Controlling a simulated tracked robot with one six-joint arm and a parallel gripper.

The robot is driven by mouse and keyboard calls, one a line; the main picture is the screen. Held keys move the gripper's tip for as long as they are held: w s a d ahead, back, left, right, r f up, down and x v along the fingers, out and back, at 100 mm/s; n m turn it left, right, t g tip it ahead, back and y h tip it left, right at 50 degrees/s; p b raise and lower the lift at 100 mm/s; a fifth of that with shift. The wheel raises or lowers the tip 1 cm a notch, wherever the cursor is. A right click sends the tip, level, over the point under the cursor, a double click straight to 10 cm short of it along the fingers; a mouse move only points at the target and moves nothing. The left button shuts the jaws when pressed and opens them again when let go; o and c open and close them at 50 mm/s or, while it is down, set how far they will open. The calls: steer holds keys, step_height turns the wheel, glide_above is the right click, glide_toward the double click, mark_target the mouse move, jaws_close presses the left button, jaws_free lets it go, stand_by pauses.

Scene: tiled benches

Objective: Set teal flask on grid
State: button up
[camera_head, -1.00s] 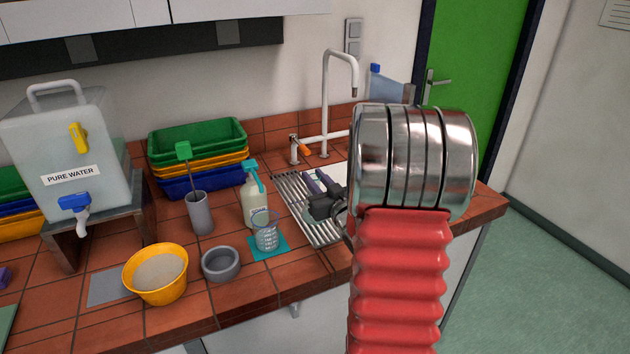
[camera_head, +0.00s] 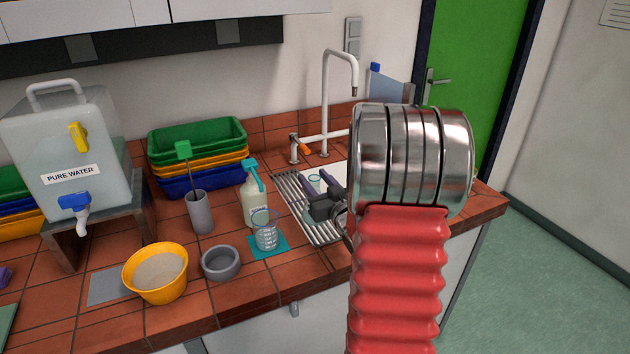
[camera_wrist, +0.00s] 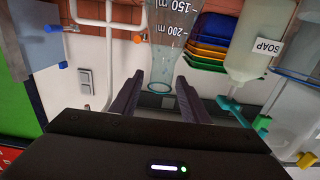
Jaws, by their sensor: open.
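The teal flask (camera_wrist: 167,50), clear with white volume marks and a teal rim, shows in the wrist view with its rim between the fingertips. In the head view its rim (camera_head: 315,178) shows beside my gripper, and most of its body is hidden. My gripper (camera_wrist: 160,80) is open, with one finger on each side of the flask and visible gaps to the rim. In the head view my gripper (camera_head: 320,182) is over the sink side of the metal grid (camera_head: 287,186). The flask appears upright at the grid; its base contact is largely hidden.
A beaker (camera_head: 266,236) on a teal mat (camera_head: 255,251) and a soap bottle (camera_head: 252,205) stand left of the grid. A tap (camera_head: 325,105) rises behind. A grey bowl (camera_head: 221,264) and yellow bowl (camera_head: 156,290) stand at the front left.

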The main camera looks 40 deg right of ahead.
steer(key=shift+r, duration=0.15)
steer(key=v, duration=1.2)
steer(key=shift+a, duration=0.1)
stand_by(0.3)
steer(key=w+a+r+g, duration=0.1)
steer(key=a+r+g, duration=0.15)
steer(key=a, duration=0.35)
steer(key=w+a+r+g, duration=0.1)
steer(key=w+a+g, duration=0.1)
steer(key=a+g, duration=0.35)
steer(key=s+a+n+g+y, duration=0.1)
steer(key=s+a+g+y, duration=0.1)
steer(key=s+a, duration=0.6)
steer(key=s+a+n+g+y, duration=0.1)
steer(key=s+a+n+y, duration=0.1)
steer(key=s+a, duration=0.6)
steer(key=a+y, duration=0.1)
steer(key=a, duration=0.5)
steer(key=shift+g, duration=0.4)
